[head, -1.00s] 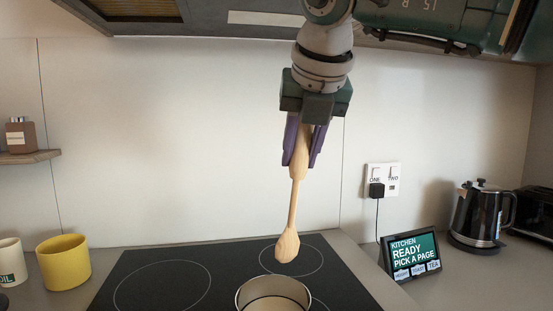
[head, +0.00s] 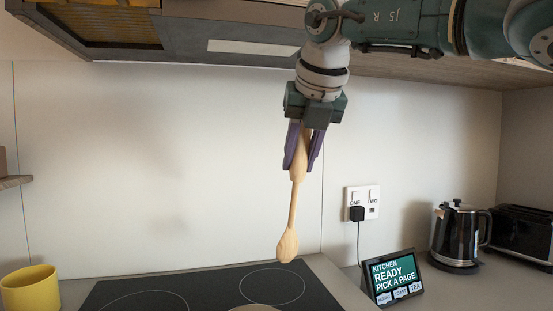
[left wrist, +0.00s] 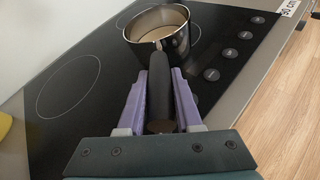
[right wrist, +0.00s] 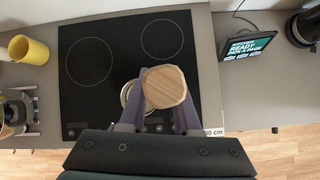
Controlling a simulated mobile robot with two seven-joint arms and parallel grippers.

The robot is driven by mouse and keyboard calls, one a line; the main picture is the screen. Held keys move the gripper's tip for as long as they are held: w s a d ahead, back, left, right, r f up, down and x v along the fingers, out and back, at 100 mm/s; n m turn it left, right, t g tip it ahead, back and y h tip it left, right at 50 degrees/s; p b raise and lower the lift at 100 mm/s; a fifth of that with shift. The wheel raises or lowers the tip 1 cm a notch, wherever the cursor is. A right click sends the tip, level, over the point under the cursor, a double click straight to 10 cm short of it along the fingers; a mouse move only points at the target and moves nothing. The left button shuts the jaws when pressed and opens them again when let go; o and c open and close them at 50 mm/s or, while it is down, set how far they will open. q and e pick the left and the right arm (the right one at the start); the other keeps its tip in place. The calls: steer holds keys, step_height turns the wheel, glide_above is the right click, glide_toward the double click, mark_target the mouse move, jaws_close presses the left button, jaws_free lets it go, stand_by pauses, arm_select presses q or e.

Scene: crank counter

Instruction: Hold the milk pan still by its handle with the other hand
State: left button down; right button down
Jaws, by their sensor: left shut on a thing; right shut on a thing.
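The milk pan (left wrist: 166,30) sits on the black hob in the left wrist view, with its dark handle (left wrist: 161,88) pointing toward me. My left gripper (left wrist: 160,85) is shut on that handle, one purple finger on each side. In the head view only the pan's rim (head: 254,308) shows at the bottom edge. My right gripper (head: 303,155) is shut on a wooden spoon (head: 292,205) and holds it upright, head down, above the hob. In the right wrist view the spoon's end (right wrist: 165,87) hides most of the pan.
The black hob (head: 210,290) has free room around the pan. A yellow mug (head: 30,289) stands at the left. A small screen (head: 393,278), a kettle (head: 456,237) and a toaster (head: 522,240) stand at the right. A hood (head: 230,35) hangs above.

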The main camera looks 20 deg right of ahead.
arm_select(q)
steer(key=c, duration=0.5)
jaws_free()
steer(key=shift+s, duration=0.1)
